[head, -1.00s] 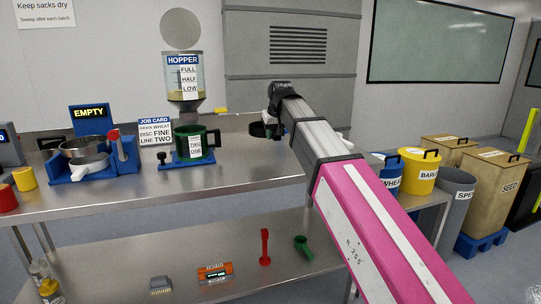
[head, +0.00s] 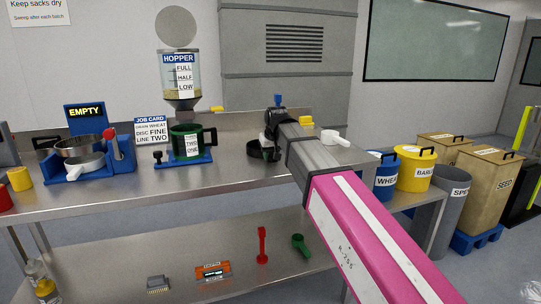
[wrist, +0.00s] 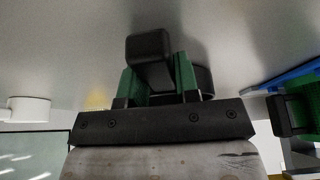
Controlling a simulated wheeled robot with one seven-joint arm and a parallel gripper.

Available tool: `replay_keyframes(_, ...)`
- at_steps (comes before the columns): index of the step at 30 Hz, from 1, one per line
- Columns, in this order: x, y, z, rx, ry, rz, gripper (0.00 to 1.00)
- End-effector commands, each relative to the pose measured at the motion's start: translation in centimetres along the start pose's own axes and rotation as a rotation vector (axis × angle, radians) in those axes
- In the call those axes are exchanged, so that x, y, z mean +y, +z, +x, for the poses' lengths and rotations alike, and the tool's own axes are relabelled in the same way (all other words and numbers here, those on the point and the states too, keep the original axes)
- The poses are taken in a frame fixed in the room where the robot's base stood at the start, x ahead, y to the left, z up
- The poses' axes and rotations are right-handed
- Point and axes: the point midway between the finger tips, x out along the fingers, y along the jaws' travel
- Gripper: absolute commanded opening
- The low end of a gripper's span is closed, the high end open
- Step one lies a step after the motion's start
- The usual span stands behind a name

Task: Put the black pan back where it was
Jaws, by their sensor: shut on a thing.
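My gripper (wrist: 152,85) is shut on the black pan (head: 262,152), at the right part of the steel bench in the head view. In the wrist view the green fingers close on the pan's black handle (wrist: 150,48), and part of its dark round body (wrist: 204,80) shows behind them. My wrist hides some of the pan in the head view. The pan is low over the bench top or touching it; I cannot tell which.
The green jug (head: 187,141) on its blue base stands left of the pan. A white pan (head: 335,138) lies to the right. A yellow block (head: 306,121) is behind. Bare bench (head: 225,170) lies in front.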

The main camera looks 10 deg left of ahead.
Motion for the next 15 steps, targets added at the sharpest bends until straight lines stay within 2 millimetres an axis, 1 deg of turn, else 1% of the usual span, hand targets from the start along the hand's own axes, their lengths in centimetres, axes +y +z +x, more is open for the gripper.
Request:
replay_keyframes(3, 0.00, 0.11, 0.24, 0.000, 0.000, 0.000, 0.00)
replay_keyframes(4, 0.00, 0.09, 0.20, 0.000, 0.000, 0.000, 0.39)
replay_keyframes(5, 0.00, 0.08, 0.19, 0.000, 0.000, 0.000, 0.49)
replay_keyframes(6, 0.00, 0.08, 0.19, 0.000, 0.000, 0.000, 0.55)
replay_keyframes(15, 0.00, 0.03, 0.07, 0.000, 0.000, 0.000, 0.55)
